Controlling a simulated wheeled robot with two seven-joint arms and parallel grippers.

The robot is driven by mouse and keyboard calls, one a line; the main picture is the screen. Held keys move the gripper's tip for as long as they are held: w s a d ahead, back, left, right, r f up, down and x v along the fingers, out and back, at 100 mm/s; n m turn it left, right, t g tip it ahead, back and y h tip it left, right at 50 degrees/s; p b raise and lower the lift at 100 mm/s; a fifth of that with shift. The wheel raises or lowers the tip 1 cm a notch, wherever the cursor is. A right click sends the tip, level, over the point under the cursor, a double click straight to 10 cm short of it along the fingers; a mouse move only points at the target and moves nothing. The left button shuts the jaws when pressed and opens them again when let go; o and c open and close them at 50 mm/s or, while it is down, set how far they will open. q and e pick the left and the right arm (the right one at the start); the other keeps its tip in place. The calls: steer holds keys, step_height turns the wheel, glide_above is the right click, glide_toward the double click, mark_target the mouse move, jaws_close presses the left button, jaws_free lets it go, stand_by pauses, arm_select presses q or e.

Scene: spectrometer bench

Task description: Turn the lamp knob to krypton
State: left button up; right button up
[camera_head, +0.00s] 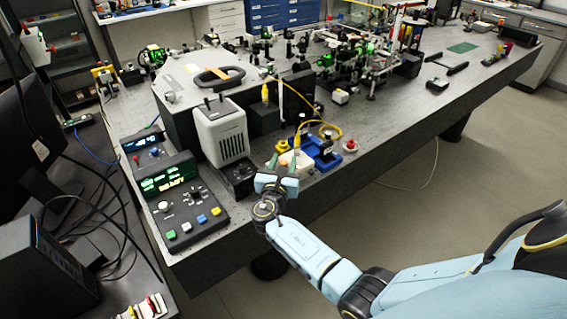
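A white lamp housing (222,132) with dark vent slots stands upright at the front left of the bench. A small black box (237,176) with a dark round knob on top sits at its foot, left of my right gripper. I cannot read any lamp names or the knob's pointer. A black control console (182,200) with a green-lit display, knobs and coloured buttons stands farther left. My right gripper (281,164) is at the bench's front edge, right of the black box and apart from it. Its fingers look spread, with nothing visibly held. My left gripper is out of view.
A blue tray (324,158) and a small red-topped item (350,146) lie just right of my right gripper. A yellow cable (318,123) loops behind it. A grey instrument case (190,80) and optics stand behind. The front-right bench top is largely clear.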

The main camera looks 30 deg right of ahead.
steer(key=v, duration=1.3)
steer(key=shift+s, duration=0.2)
steer(key=shift+a, duration=0.1)
